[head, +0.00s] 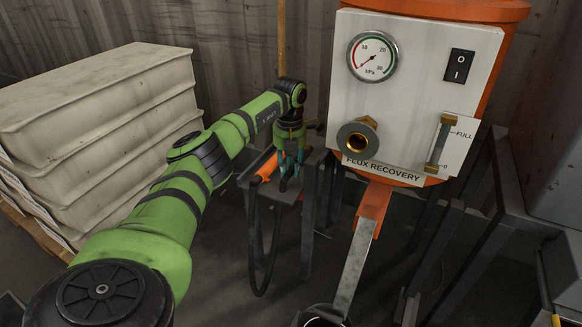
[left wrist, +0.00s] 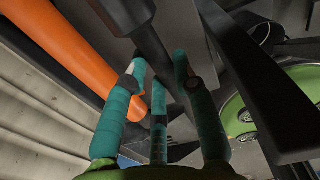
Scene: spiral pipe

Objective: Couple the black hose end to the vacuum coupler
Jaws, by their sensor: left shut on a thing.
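The brass vacuum coupler (head: 357,139) sticks out of the white front panel of the flux recovery unit, its round mouth open and empty. The black hose (head: 254,235) hangs in a long loop beside a small dark stand. My left gripper (head: 290,182) is at this stand, to the left of and below the coupler, fingers pointing down. In the left wrist view its teal fingers (left wrist: 160,68) close around a dark tubular piece, the black hose end (left wrist: 152,45). The fingers partly hide the grip. My right gripper is not in view.
An orange tube (left wrist: 58,62) lies close beside the gripper. The flux recovery unit (head: 415,85) carries a gauge, switch and level tube. A grey metal strip (head: 356,262) slopes down below it. Stacked pale slabs (head: 95,105) stand at left. Dark frame legs stand at right.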

